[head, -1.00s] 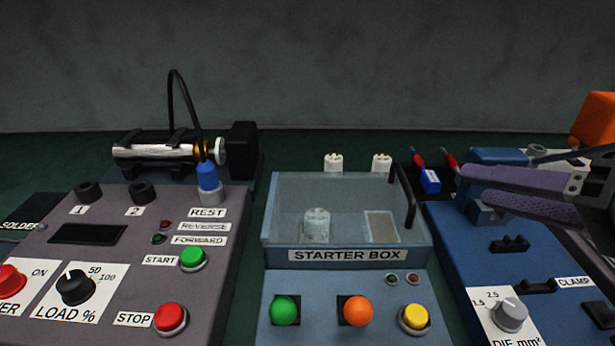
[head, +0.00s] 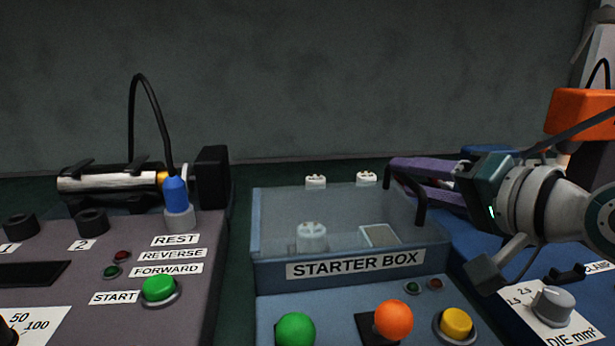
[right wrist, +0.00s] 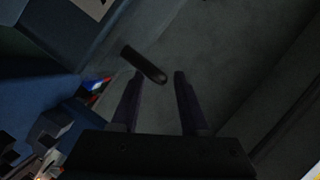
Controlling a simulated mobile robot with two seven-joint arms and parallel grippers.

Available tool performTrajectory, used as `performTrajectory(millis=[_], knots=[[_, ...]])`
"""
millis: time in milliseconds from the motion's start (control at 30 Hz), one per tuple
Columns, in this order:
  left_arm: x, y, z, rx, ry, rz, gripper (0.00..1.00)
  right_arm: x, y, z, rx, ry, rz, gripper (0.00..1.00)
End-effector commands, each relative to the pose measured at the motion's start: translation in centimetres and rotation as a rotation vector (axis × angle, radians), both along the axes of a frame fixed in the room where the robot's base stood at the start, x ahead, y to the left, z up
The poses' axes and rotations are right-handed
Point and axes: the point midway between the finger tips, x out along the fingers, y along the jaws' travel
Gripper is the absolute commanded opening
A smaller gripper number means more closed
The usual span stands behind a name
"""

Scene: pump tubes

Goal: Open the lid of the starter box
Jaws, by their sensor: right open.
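The starter box (head: 300,268) stands in the middle of the head view. Its clear lid (head: 285,215) is closed flat over the compartment. A black bar handle (head: 418,205) rises at the lid's right side. My right gripper (head: 404,172) is open, its purple fingers reaching in from the right around the far end of the handle. In the right wrist view the handle (right wrist: 143,63) lies just beyond the fingertips (right wrist: 159,76), nearer the left finger. Whether they touch is unclear. My left gripper is out of view.
A white round part (head: 311,238) and a pale rectangular piece (head: 380,235) show through the lid. Two white sockets (head: 316,181) stand behind the box. The motor panel (head: 130,255) is on the left, the blue clamp station (head: 470,255) on the right.

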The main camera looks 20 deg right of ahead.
Motion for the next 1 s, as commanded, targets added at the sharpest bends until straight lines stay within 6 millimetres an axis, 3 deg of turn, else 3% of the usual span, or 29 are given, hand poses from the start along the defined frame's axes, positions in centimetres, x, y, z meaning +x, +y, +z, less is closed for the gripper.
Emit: performTrajectory(millis=[200,500,900,1000], knots=[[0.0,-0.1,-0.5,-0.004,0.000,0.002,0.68,1.8,0.2,-0.5,0.001,0.001,0.001,0.45],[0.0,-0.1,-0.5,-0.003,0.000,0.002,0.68,1.9,0.2,-0.5,0.000,0.001,0.000,0.45],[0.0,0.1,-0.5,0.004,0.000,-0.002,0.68,1.9,0.2,-0.5,0.000,0.001,0.000,0.00],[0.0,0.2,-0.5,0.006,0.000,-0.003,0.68,1.9,0.2,-0.5,0.000,0.001,0.000,0.00]])
